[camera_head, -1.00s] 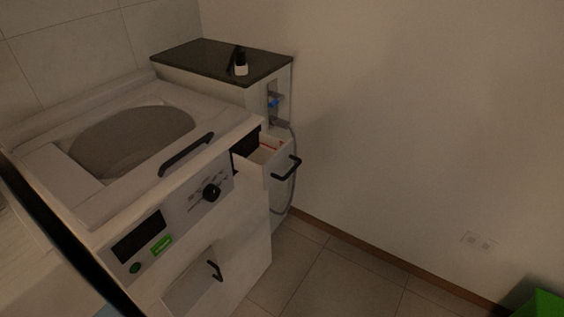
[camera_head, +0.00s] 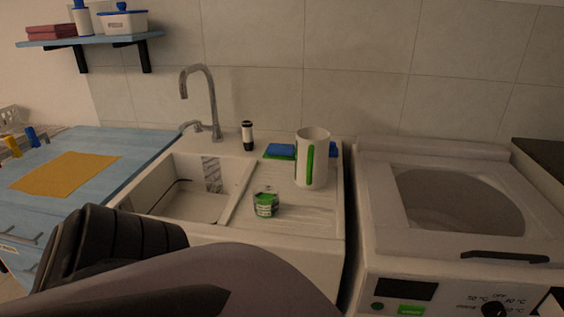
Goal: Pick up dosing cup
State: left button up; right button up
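A small cup with green markings (camera_head: 265,203) stands on the drainboard of the white sink, just right of the basin. It looks like the dosing cup, though it is too small to be sure. A taller white jug with a green vertical stripe (camera_head: 313,160) stands behind it to the right. One of my arms crosses the bottom left of the view, with a dark joint and a grey link, in front of the sink. Neither gripper shows, so I cannot see what they hold.
The sink basin (camera_head: 183,207) has a tall faucet (camera_head: 213,105) behind it. A dark bottle (camera_head: 247,136) and a blue-and-green sponge (camera_head: 280,151) stand near the wall. The washing machine (camera_head: 376,209) is at right. A blue counter (camera_head: 100,148) with a yellow mat (camera_head: 66,174) is at left.

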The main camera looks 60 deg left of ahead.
aim_at(266, 197)
jog(key=u, duration=2.05)
jog(key=z, duration=2.15)
jog(key=u, duration=2.15)
